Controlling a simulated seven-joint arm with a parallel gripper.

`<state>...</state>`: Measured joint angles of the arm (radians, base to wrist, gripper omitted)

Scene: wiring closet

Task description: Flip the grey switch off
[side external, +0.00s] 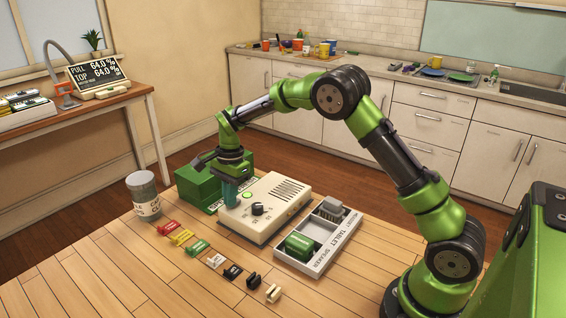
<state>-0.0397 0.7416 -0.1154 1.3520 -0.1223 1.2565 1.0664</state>
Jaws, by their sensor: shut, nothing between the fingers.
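A cream box (268,207) with a black knob (258,209), a small green light (247,194) and a slotted grille stands on the wooden table. I cannot clearly make out a grey switch on it or its position; the box's left end is partly behind my gripper. My gripper (230,202) points down at the box's left end, its teal fingers shut and empty. I cannot tell whether the fingertips touch the box.
A green box (197,187) stands close behind my gripper. A lidded jar (144,196) stands left. Several small coloured pieces (198,247) line the front; the table's left front is clear.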

